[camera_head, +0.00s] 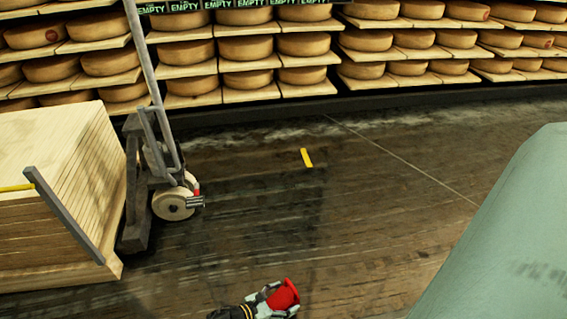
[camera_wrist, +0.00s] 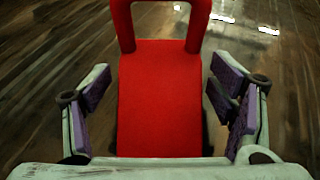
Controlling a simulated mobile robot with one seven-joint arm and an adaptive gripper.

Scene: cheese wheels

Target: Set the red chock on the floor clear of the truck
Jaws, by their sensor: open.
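The red chock (camera_head: 286,295) is at the bottom of the head view, well apart from the truck (camera_head: 150,160). In the wrist view the chock (camera_wrist: 160,100) is a red block with a loop handle at its far end, lying between my fingers. My gripper (camera_head: 270,299) is open around the chock, with a gap between each purple finger pad and its sides in the wrist view. The frames do not clearly show whether the chock's underside touches the floor. The truck stands at left, with a pale wheel (camera_head: 172,204) and a small red part beside it.
A stack of pale boards (camera_head: 60,200) is at left by the truck. Shelves of cheese wheels (camera_head: 250,80) line the back. A yellow mark (camera_head: 306,157) lies on the dark floor. A pale green shape (camera_head: 510,240) fills the right.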

